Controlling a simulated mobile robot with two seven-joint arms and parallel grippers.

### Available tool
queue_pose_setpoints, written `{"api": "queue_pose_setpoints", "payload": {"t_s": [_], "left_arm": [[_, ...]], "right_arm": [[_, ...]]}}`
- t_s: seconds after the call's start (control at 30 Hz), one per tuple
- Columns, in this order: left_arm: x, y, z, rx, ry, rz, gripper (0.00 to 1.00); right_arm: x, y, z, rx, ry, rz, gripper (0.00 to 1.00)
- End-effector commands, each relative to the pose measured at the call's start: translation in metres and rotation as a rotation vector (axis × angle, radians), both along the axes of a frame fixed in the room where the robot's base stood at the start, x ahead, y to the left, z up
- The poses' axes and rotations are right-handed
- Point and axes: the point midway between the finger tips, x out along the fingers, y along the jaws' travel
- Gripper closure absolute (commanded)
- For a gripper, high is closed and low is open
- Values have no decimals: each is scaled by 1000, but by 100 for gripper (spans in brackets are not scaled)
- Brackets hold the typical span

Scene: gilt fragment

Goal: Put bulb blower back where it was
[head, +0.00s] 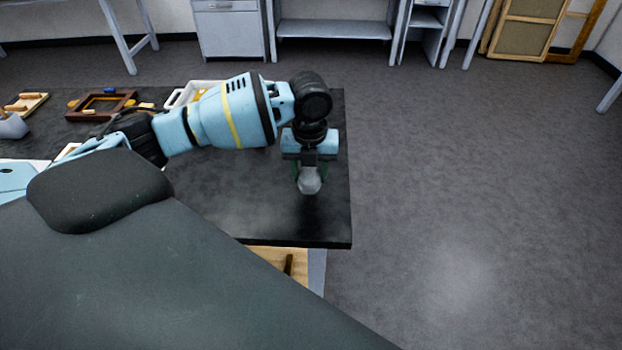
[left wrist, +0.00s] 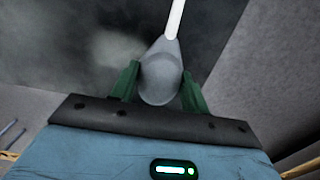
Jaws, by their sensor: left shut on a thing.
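The bulb blower (head: 310,181) is a grey rounded bulb, seen in the head view near the right end of the dark table. In the left wrist view the blower (left wrist: 160,75) shows its grey body and a thin white nozzle pointing away. My left gripper (head: 310,172) is shut on it, with green fingers on both sides. The left wrist view shows the same gripper (left wrist: 158,88) with the bulb between its fingers. The blower is over the tabletop; whether it touches the surface is hard to tell. My right gripper is not in view.
The dark table (head: 230,205) has bare room around and left of the blower. A white tray (head: 178,97), a brown wooden frame (head: 100,105) and a light wooden piece (head: 25,103) lie at the far left. Open floor (head: 470,180) lies right of the table edge.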

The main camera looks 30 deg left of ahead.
Motion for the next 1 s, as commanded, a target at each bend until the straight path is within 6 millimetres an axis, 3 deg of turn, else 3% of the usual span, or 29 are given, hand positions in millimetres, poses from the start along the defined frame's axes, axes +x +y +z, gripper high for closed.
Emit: {"api": "queue_pose_setpoints", "payload": {"t_s": [0.1, 0.37, 0.77, 0.8, 0.93, 1.0], "left_arm": [[8, 2, -1, 0, 0, 1, 81], [7, 3, -34, 1, 0, 1, 81], [7, 2, -39, 1, -1, 0, 81], [7, 2, -39, 1, -1, 0, 52], [7, 2, -39, 1, -1, 0, 35], [7, 2, -39, 1, -1, 0, 33]], "right_arm": [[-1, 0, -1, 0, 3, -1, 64], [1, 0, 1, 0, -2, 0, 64], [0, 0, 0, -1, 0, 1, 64], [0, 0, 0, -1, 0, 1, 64], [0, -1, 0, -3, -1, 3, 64], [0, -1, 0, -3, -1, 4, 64]]}}
